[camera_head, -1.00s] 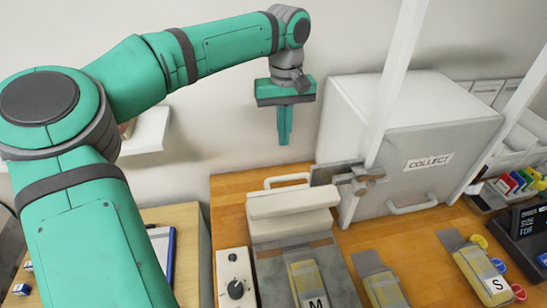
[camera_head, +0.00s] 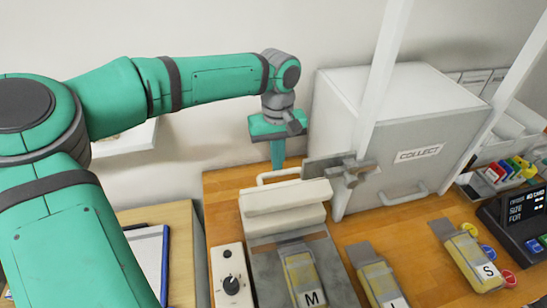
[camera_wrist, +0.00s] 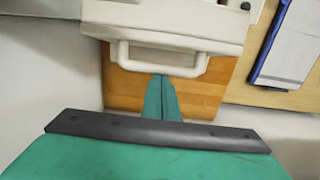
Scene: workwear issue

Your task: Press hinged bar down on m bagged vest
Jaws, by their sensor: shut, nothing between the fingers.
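The hinged bar (camera_head: 286,198) is a thick off-white block with a white loop handle (camera_head: 278,176) on its far side, and it stands raised at the back of a grey metal bed. The M bagged vest (camera_head: 302,277), yellowish in clear wrap with a white M label, lies on that bed in front of the bar. My gripper (camera_head: 278,166) is shut and empty, pointing down behind the handle. In the wrist view its fingertips (camera_wrist: 160,80) show close to the handle (camera_wrist: 160,55); whether they touch it I cannot tell.
A control box with a black knob (camera_head: 231,284) stands left of the bed. A grey COLLECT cabinet (camera_head: 410,165) and a metal latch (camera_head: 345,168) are to the right. Two more bagged vests, one marked S (camera_head: 472,258), lie on the wooden counter. A clipboard (camera_head: 148,258) lies at left.

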